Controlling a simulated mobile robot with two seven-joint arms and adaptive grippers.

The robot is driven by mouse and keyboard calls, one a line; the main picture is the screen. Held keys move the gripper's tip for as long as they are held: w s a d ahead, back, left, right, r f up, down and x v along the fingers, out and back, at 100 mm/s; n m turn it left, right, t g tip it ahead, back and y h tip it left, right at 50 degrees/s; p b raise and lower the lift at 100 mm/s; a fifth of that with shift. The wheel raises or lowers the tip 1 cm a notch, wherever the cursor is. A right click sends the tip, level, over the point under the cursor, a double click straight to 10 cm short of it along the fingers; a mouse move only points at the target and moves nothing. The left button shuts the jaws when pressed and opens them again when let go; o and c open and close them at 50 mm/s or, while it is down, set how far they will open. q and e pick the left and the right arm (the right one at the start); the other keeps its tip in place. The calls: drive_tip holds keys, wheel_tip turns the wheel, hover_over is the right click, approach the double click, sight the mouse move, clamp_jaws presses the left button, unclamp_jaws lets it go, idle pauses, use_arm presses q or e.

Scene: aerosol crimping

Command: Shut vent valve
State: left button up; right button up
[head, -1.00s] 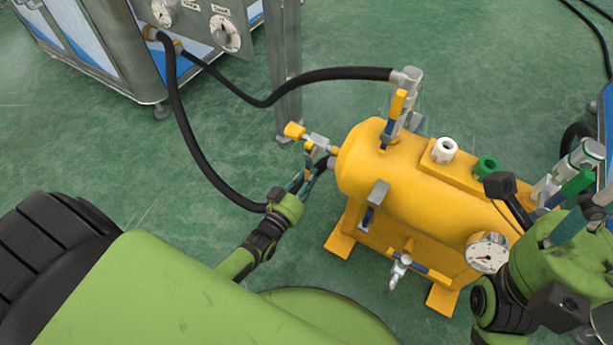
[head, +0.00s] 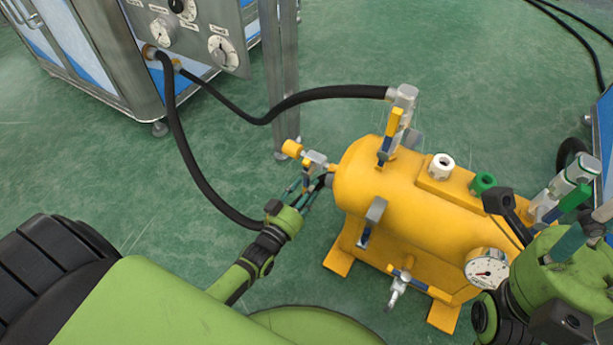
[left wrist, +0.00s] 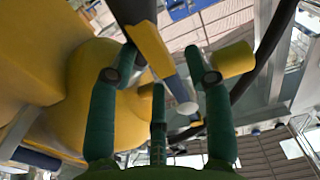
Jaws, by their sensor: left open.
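The yellow tank (head: 400,200) carries several small valves, and I cannot tell from markings which is the vent valve. A grey valve (head: 316,158) with a yellow end knob (head: 292,148) sits at its left end. My left gripper (head: 308,190) is open, just below that valve and beside the black hose. In the left wrist view, its green fingers (left wrist: 160,78) spread around a yellow and blue lever (left wrist: 152,50), with a yellow knob (left wrist: 234,60) to the right. Contact is unclear. My right gripper (head: 568,240) is at the right edge, partly cut off, near a green-handled valve (head: 576,196).
A top valve with a yellow lever (head: 395,125), a front valve (head: 372,215) and a low valve (head: 398,288) stick out of the tank. A pressure gauge (head: 487,268) faces forward. Black hoses (head: 185,150) run to a steel cabinet (head: 110,60).

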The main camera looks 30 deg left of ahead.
use_arm(q)
wheel_tip(320, 180, up, 8)
drive_tip(key=shift+f, duration=0.15)
idle(0.6)
